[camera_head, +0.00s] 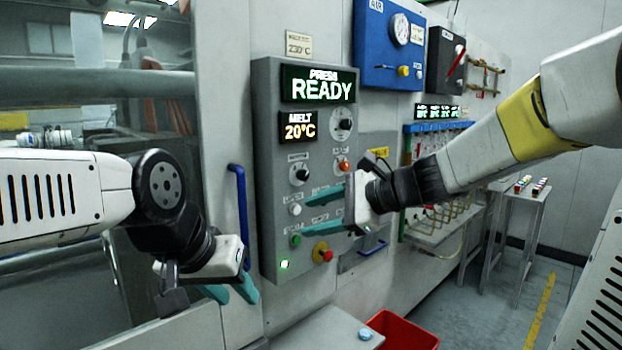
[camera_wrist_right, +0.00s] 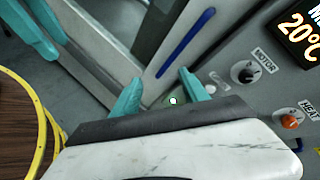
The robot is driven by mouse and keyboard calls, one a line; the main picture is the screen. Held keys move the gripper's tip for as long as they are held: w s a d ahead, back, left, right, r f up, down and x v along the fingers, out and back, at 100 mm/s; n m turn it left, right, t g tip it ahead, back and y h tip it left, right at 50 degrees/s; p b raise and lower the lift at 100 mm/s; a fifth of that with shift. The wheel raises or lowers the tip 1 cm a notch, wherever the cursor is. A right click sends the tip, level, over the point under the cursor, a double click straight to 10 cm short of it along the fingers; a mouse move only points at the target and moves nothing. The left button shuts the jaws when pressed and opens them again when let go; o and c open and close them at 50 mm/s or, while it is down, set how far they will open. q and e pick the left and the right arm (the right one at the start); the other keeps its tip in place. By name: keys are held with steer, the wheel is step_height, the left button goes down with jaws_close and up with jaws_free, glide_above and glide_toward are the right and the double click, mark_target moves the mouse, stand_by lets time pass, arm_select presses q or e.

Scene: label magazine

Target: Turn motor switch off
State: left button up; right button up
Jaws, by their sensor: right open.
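The motor switch is a black knob (camera_head: 299,174) on the grey press control panel (camera_head: 268,120). It also shows in the right wrist view under the label MOTOR (camera_wrist_right: 245,72). Its exact pointer direction is too small to tell. My right gripper (camera_head: 293,220) is open and empty at the panel, below the motor knob, with its fingers near the white and green buttons. In the right wrist view its fingertips (camera_wrist_right: 162,88) lie left of the knob, apart from it. My left gripper (camera_head: 232,290) hangs lower left of the panel, its fingers apart and empty.
An orange heat knob (camera_head: 344,166) is right of the motor knob. A red stop button (camera_head: 324,253) sits low on the panel. A blue handle (camera_head: 239,210) stands left of the panel. A red bin (camera_head: 405,330) is below on the floor side.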

steer(key=w+r+m+t+y, duration=0.2)
steer(key=w+m+t, duration=0.1)
steer(key=w+m, duration=0.55)
steer(key=m+t, duration=0.3)
steer(key=m, duration=0.2)
glide_toward(306, 177)
steer(key=a, duration=0.1)
steer(key=shift+h, duration=0.3)
steer(key=x, duration=0.8)
steer(key=shift+w+r, duration=0.25)
steer(key=shift+c, duration=0.4)
jaws_close()
